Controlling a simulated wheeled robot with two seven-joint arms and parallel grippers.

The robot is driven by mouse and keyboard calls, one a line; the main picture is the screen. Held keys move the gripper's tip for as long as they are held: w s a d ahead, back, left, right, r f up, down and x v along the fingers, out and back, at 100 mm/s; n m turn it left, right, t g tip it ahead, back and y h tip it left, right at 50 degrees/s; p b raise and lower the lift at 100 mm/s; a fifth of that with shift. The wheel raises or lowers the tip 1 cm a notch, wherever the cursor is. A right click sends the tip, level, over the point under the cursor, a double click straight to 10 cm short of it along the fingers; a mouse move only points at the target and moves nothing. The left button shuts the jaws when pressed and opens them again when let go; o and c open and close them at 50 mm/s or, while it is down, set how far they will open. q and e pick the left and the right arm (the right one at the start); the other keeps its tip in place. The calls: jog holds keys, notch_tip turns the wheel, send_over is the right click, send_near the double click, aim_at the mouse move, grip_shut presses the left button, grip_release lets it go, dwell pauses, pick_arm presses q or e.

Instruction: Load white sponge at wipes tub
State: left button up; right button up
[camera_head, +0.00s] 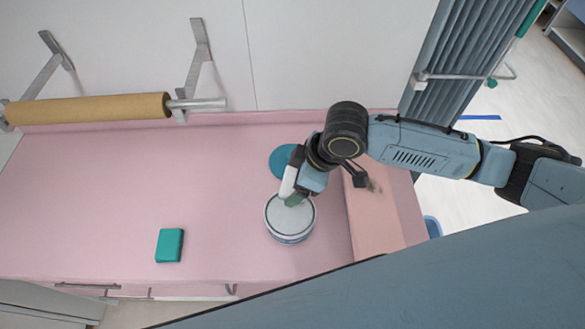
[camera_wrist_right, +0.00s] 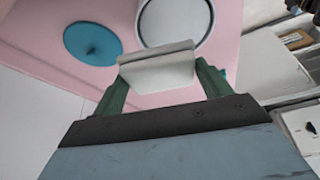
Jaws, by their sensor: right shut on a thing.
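The white sponge (camera_wrist_right: 157,71) is held between the green fingers of my right gripper (camera_wrist_right: 160,80) in the right wrist view. In the head view my right gripper (camera_head: 294,198) is over the far part of the round white wipes tub (camera_head: 290,238), whose top is open. The tub also shows in the right wrist view (camera_wrist_right: 178,50), just beyond the sponge. The sponge appears above the tub; the exact gap cannot be told. A blue round lid (camera_head: 281,160) with a knob lies behind the tub, partly hidden by my arm. My left gripper is not in view.
A teal block (camera_head: 169,245) lies on the pink counter (camera_head: 90,200), left of the tub. A brown paper roll (camera_head: 90,108) hangs on brackets along the wall. A grey curtain (camera_head: 460,60) stands at the back right. The counter's left side is clear.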

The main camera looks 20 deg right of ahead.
aim_at(290, 194)
jog(key=shift+s+a+r+n+g+p, duration=0.2)
jog(key=shift+s+a+n+g+p, duration=0.05)
jog(key=shift+s+a+n+p, duration=0.25)
jog(key=shift+s+a+r+n+g+p, duration=0.25)
jog(key=shift+s+a+n+p, duration=0.15)
jog(key=shift+n, duration=0.2)
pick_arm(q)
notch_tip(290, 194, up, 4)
pick_arm(e)
jog(key=shift+s+a+f+n+p, duration=0.1)
jog(key=shift+s+f+n+p, duration=0.15)
jog(key=shift+n+p, duration=0.15)
jog(key=shift+f+b, duration=0.4)
jog(key=shift+f, duration=0.6)
pick_arm(q)
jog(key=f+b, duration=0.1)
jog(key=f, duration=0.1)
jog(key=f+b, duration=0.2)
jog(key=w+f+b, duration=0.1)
jog(key=b, duration=0.1)
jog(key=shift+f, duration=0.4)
pick_arm(e)
notch_tip(290, 194, down, 4)
jog(key=shift+f, duration=0.1)
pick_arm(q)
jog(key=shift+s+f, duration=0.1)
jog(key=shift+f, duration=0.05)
pick_arm(e)
jog(key=shift+f, duration=0.45)
